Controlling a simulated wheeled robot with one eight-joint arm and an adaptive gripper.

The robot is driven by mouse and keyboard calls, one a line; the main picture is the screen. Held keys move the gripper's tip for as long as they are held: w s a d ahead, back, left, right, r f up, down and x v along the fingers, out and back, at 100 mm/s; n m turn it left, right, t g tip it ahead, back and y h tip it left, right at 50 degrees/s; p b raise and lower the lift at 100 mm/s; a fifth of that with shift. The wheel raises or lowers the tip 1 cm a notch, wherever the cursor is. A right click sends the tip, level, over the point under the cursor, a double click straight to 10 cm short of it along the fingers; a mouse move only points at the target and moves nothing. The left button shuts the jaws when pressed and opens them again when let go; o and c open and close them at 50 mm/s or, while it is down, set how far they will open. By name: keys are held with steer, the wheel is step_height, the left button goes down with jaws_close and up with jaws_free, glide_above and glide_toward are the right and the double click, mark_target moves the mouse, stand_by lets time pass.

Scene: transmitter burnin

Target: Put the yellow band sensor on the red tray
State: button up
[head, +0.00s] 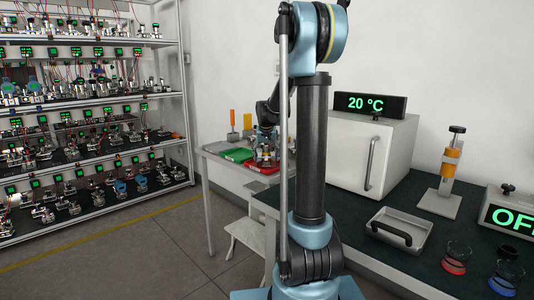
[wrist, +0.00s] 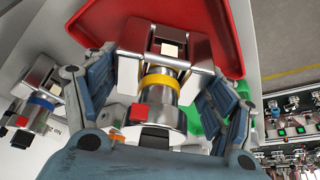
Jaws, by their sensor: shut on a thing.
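The yellow band sensor (wrist: 161,84), a silver metal body with a yellow ring and a red block on its side, is between the fingers of my gripper (wrist: 158,75) in the wrist view. My gripper is shut on it. The red tray (wrist: 215,18) lies behind the sensor, and the sensor's far end overlaps it in the picture. I cannot tell whether the sensor touches the tray. In the head view the red tray (head: 262,168) is on the small table at the back, partly hidden by my arm, and the sensor is too small to make out clearly.
A blue-banded sensor (wrist: 40,103) lies left of my gripper. A green tray (head: 236,155) is beside the red one; it also shows in the wrist view (wrist: 208,121). A white oven (head: 350,155) stands right of the table. Racks (head: 90,130) of devices fill the left.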

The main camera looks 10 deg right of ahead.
steer(key=o, duration=2)
steer(key=shift+o, duration=0.2)
steer(key=v, duration=1.2)
